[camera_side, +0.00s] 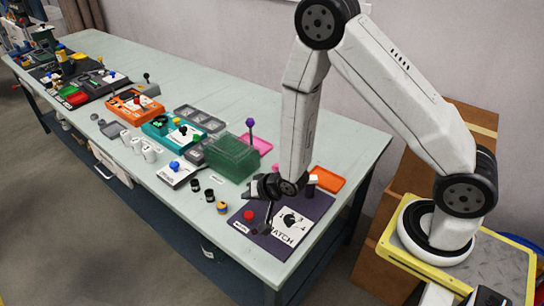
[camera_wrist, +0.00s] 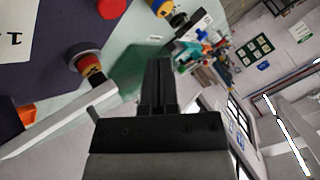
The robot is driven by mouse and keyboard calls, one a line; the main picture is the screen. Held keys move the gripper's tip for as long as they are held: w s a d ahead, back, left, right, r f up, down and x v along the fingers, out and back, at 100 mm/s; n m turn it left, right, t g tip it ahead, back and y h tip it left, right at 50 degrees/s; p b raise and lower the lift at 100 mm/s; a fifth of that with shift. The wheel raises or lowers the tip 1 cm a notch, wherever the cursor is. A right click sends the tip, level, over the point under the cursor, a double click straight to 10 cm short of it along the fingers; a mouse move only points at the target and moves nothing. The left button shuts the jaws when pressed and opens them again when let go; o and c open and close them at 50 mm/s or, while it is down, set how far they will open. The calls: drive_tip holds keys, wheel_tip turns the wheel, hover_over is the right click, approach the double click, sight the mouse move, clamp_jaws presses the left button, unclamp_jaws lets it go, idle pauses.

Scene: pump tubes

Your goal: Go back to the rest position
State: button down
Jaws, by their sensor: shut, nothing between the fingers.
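My gripper (camera_side: 252,190) is above the near end of the long table, over the dark mat (camera_side: 318,205). In the side view it points left along the table, and its fingers are small and dark there. In the wrist view my gripper (camera_wrist: 155,66) shows with its two dark fingers together and nothing between them. A red round knob (camera_side: 249,215) stands on the mat, left of a white printed card (camera_side: 292,227).
A green clear box (camera_side: 231,158), a purple-topped post (camera_side: 250,123) and an orange tray (camera_side: 327,180) stand near my arm. Small black and yellow cylinders (camera_side: 222,207) sit at the front edge. More stations run left. The table's back strip (camera_side: 220,80) is clear.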

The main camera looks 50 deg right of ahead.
idle(0.4)
drive_tip(key=s+d+r+n+g, duration=0.2)
drive_tip(key=s+r+n+g, duration=0.1)
drive_tip(key=s+r, duration=0.3)
drive_tip(key=s+d+r+n+g+h, duration=0.1)
drive_tip(key=s+d+r+n+g, duration=0.1)
drive_tip(key=s+r, duration=0.5)
drive_tip(key=r+n+g, duration=0.1)
drive_tip(key=n, duration=0.1)
drive_tip(key=shift+s+d+r+n+g, duration=0.25)
drive_tip(key=shift+d+r+n+g, duration=0.05)
drive_tip(key=shift+r+n, duration=0.1)
